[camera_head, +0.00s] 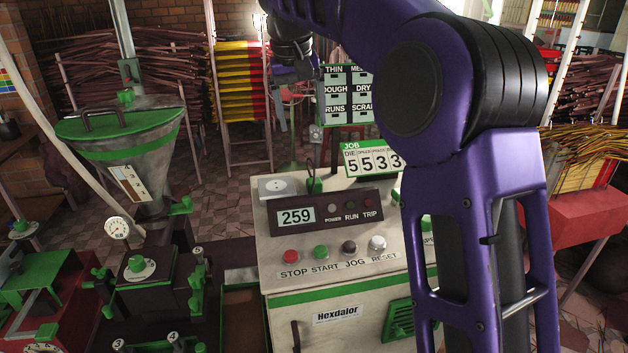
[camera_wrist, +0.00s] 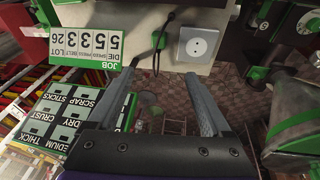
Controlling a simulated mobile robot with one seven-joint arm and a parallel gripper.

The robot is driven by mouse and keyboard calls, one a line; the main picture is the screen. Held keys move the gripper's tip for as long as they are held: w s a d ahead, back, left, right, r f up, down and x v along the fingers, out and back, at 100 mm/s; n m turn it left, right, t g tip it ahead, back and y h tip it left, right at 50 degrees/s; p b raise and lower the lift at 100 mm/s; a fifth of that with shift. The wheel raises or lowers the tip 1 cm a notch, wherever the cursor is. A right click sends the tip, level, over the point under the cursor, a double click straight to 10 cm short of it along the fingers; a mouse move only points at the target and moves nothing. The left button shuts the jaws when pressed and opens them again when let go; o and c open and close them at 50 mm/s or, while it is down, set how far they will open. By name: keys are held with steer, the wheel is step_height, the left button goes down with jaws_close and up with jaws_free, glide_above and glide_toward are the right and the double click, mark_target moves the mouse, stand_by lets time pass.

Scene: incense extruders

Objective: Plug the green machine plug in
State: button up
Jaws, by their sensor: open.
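The green plug (camera_head: 314,185) is at the back edge of the cream machine cabinet's top, beside the white socket plate (camera_head: 278,187). In the wrist view, which is upside down, the green plug (camera_wrist: 162,39) has a dark cord looping over the edge. The round two-hole socket (camera_wrist: 197,46) is just right of it, with nothing in its holes. My gripper (camera_wrist: 159,82) is open and empty, its two fingers spread and pointing towards the cabinet edge. The plug lies beyond the fingertips, apart from them.
The JOB number board (camera_head: 371,158) stands close on the plug's right. A control panel (camera_head: 325,214) and several buttons (camera_head: 333,250) are in front. A green-rimmed hopper (camera_head: 125,140) stands left. A label rack (camera_head: 347,95) and incense racks stand behind. The tiled floor (camera_head: 225,195) behind is partly open.

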steer(key=shift+s, duration=0.15)
glide_above(314, 181)
steer(key=s+a, duration=0.1)
step_height(314, 181, down, 12)
steer(key=shift+s+r, duration=0.1)
steer(key=shift+s, duration=0.05)
steer(key=shift+x, duration=2.6)
steer(key=shift+s+d, duration=0.1)
steer(key=shift+d, duration=0.05)
steer(key=shift+c, duration=0.2)
jaws_close()
